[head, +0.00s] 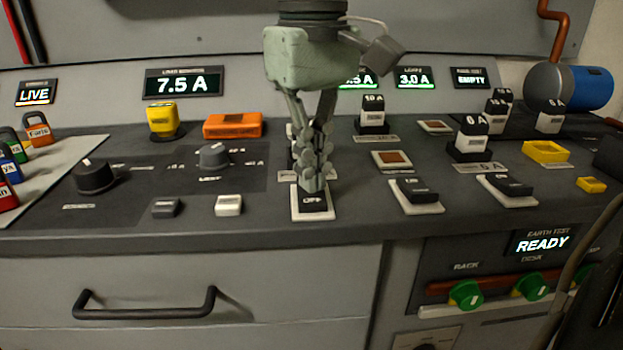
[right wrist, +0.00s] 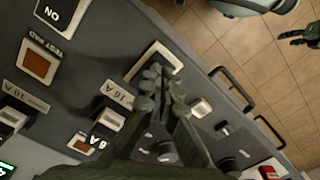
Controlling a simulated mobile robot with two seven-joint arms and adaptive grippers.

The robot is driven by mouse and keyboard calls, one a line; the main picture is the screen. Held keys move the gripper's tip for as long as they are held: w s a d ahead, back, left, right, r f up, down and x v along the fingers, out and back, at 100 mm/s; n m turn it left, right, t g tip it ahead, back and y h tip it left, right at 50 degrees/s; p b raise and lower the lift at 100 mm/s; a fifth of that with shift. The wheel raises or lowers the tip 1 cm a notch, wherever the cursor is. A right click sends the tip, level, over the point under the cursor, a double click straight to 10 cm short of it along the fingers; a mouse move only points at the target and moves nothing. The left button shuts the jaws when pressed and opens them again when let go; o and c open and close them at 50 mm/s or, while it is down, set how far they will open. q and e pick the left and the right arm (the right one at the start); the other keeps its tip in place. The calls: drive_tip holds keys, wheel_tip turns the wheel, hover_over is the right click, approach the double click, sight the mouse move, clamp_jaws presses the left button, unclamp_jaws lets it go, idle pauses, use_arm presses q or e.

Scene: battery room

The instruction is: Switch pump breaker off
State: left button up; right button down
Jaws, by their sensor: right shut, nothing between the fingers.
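A breaker rocker (head: 313,203) sits on a white base plate at the middle front of the panel, its front face reading OFF. Its own name label is hidden, so I cannot tell if it is the pump breaker. My right gripper (head: 312,184) points down, shut and empty, with its fingertips at the top of this rocker; I cannot tell whether they touch. In the right wrist view, the right gripper (right wrist: 152,82) hides most of the rocker, and part of the white plate (right wrist: 158,58) shows. A dark shape at that view's right edge (right wrist: 299,36) looks like my left gripper, too small to read.
Other breakers stand to the right, some upright (head: 470,138) and some lying flatter (head: 418,190). A grey knob (head: 214,155) and a white button (head: 229,205) are left of the gripper. A drawer handle (head: 146,308) juts out below. Displays read LIVE and 7.5 A.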

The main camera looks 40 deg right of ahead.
sight(312, 199)
drive_tip(key=shift+r+p, duration=2.2)
drive_tip(key=shift+r, duration=0.6)
